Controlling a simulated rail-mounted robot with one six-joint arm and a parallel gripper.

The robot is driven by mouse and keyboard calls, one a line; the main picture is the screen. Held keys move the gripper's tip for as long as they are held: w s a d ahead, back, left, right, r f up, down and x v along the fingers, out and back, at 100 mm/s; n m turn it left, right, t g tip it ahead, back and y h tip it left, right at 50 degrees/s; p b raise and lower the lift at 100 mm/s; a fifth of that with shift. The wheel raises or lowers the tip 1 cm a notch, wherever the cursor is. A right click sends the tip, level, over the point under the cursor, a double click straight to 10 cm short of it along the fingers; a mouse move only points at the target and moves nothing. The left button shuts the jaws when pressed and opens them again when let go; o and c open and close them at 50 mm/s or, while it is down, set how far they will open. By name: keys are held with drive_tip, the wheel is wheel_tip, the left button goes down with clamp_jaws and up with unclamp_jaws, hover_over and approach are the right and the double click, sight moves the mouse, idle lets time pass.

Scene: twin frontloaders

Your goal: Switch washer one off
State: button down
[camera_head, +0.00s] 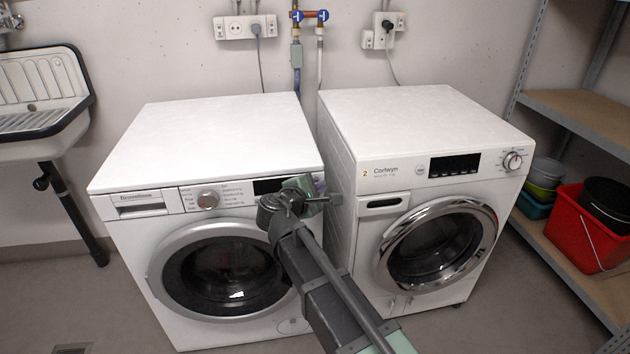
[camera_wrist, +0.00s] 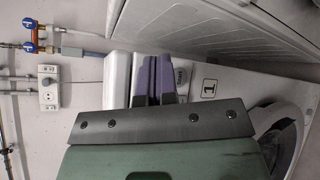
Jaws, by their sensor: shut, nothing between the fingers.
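Washer one (camera_head: 212,271) is the white frontloader on the left.
The second washer (camera_head: 425,125), labelled 2, stands close on the right, with a narrow gap between the machines. A sink (camera_head: 40,85) is at the left. Shelves (camera_head: 580,115) with a red bucket (camera_head: 585,230) stand at the right. Taps (camera_head: 309,16) and sockets (camera_head: 245,27) are on the wall.

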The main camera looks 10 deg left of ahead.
drive_tip(key=shift+s, duration=0.1)
drive_tip(key=shift+s+d, duration=0.4)
drive_tip(key=shift+s, duration=0.5)
drive_tip(key=shift+s+d, duration=0.35)
drive_tip(key=shift+s, duration=0.6)
drive_tip(key=shift+s+d, duration=0.4)
drive_tip(key=shift+s, duration=0.5)
drive_tip(key=shift+s, duration=0.1)
drive_tip(key=shift+s+d, duration=0.15)
drive_tip(key=shift+s, duration=0.2)
drive_tip(key=shift+s+d, duration=0.1)
drive_tip(key=shift+s, duration=0.05)
drive_tip(key=s+d, duration=0.4)
drive_tip(key=s, duration=0.6)
idle(1.0)
idle(0.5)
